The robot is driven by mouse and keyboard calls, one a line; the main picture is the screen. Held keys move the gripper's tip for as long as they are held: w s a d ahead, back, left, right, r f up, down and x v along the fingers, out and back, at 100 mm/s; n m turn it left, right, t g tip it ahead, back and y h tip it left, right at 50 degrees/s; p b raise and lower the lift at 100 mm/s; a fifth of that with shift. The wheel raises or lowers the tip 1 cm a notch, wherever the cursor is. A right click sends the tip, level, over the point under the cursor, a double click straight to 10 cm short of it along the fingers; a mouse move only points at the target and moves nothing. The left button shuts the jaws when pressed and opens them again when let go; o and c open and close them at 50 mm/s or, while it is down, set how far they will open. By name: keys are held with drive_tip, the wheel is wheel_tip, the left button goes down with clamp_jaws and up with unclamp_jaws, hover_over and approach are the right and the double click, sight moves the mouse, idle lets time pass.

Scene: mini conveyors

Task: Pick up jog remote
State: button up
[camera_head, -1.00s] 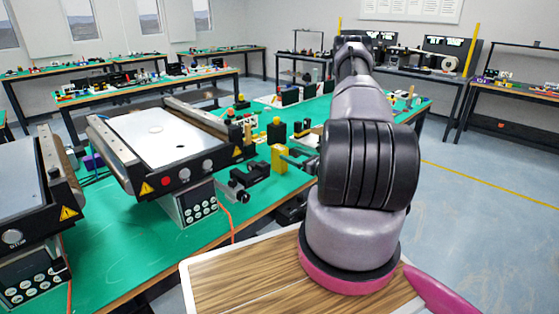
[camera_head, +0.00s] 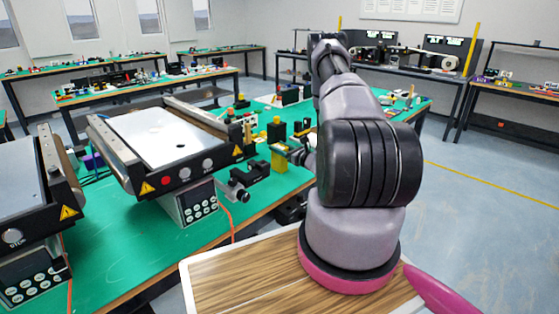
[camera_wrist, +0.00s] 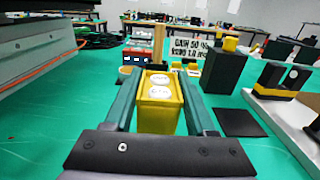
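The jog remote appears to be a small upright yellow box (camera_head: 279,161) on the green bench, right of the near conveyor. In the wrist view the yellow box (camera_wrist: 158,115) has two round white labelled buttons on its top. My gripper (camera_wrist: 161,73) has one dark green finger on each side of the box, with its dark palm in front. The fingers are apart and a narrow gap shows beside the box, so the gripper looks open around it. In the head view my gripper (camera_head: 287,150) is partly hidden by my arm. The box's lower part is partly hidden by the palm.
A conveyor (camera_head: 160,135) with a control panel stands left of the box. A black device (camera_head: 245,178) lies in front of it. In the wrist view, a dark block (camera_wrist: 222,75) and a white-based machine (camera_wrist: 285,115) stand to the right, and a sign (camera_wrist: 190,47) behind.

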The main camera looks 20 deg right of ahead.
clamp_jaws()
